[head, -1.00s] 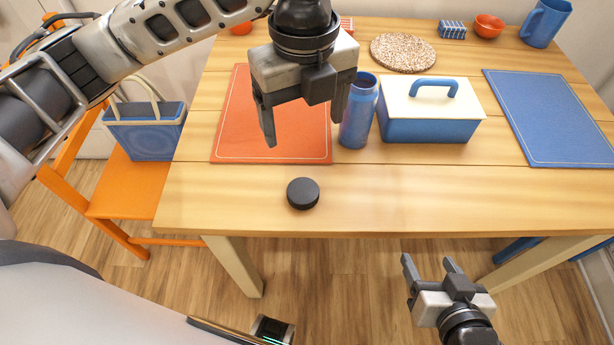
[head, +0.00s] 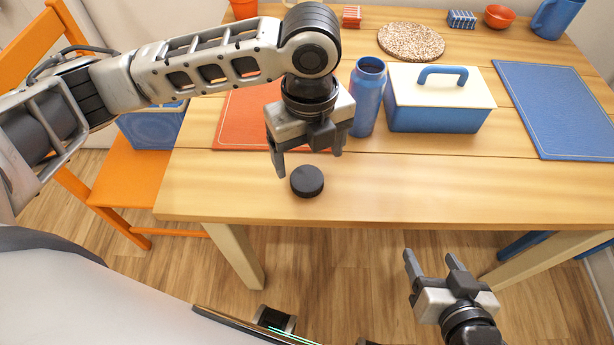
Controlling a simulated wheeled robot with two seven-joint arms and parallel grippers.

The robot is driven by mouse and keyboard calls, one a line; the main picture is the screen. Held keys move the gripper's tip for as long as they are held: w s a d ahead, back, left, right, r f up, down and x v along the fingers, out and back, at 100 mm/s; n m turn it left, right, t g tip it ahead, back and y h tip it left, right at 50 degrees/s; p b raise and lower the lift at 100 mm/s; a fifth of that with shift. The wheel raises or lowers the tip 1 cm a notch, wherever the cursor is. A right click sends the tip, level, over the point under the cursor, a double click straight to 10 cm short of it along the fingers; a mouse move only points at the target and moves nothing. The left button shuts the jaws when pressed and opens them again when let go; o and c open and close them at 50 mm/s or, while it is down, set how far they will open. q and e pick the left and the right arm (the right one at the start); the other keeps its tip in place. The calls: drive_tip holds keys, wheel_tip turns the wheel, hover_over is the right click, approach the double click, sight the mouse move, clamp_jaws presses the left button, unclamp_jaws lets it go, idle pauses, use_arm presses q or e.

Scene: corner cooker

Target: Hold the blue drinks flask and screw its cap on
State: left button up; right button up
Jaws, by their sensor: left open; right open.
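The blue drinks flask (head: 367,98) stands upright and open-topped on the wooden table, just left of the blue box. Its black cap (head: 307,181) lies flat on the table near the front edge, apart from the flask. My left gripper (head: 308,162) is open and empty, pointing down above and just behind the cap, with its fingers spread to either side. Whether it touches anything cannot be told. My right gripper (head: 434,262) is open and empty, in front of the table and below its front edge.
A blue box with a cream lid and handle (head: 440,112) stands right of the flask. An orange placemat (head: 232,118) lies left, partly behind my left arm; a blue placemat (head: 560,110) lies right. A cork trivet (head: 411,41) lies behind.

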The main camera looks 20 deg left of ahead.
sight(306, 178)
use_arm(q)
drive_tip(key=f, duration=0.2)
drive_tip(key=f+b, duration=0.1)
drive_tip(key=f, duration=0.2)
drive_tip(key=shift+s+a+f, duration=0.15)
drive_tip(key=shift+s+a, duration=0.05)
drive_tip(key=c, duration=1.1)
